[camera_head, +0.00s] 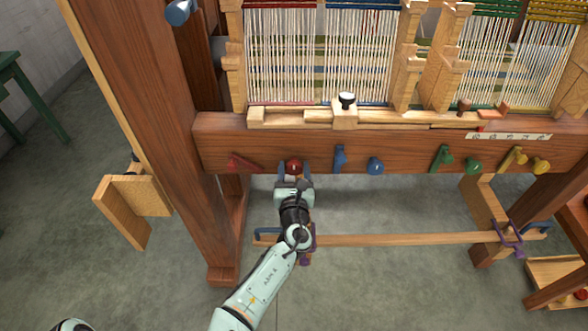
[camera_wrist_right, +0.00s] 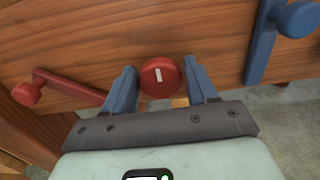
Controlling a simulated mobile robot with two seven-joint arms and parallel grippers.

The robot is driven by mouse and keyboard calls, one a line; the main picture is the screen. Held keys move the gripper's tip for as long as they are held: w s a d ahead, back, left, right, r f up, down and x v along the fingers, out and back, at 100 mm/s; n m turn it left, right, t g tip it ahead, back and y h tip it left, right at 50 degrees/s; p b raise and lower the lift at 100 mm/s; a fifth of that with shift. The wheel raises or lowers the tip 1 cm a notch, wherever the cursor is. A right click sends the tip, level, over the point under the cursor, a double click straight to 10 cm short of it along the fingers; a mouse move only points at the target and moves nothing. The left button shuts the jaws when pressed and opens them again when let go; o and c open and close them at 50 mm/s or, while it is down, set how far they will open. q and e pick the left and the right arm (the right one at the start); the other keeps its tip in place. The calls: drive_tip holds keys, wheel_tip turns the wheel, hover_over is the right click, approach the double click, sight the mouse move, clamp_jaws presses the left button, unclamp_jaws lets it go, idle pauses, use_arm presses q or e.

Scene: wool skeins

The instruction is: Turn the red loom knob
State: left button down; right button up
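The round red loom knob (camera_head: 293,167) sits on the front of the loom's wooden beam, next to a red lever (camera_head: 243,163). In the right wrist view the knob (camera_wrist_right: 160,77) has a white mark standing nearly upright, tilted slightly. My right gripper (camera_head: 293,172) is at the knob, with its two blue fingers on either side of it. In the right wrist view the fingers (camera_wrist_right: 160,85) look open, with a narrow gap at each side of the knob. My left gripper is not in view.
A blue lever (camera_head: 340,158) and blue knob (camera_head: 375,166) are just right of the red knob. Green (camera_head: 473,166) and yellow (camera_head: 541,165) knobs sit farther right. A wooden post (camera_head: 160,130) stands at the left. A wooden bar (camera_head: 400,240) runs low behind my right arm.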

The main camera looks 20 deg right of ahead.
drive_tip(key=c, duration=0.5)
drive_tip(key=shift+c, duration=0.2)
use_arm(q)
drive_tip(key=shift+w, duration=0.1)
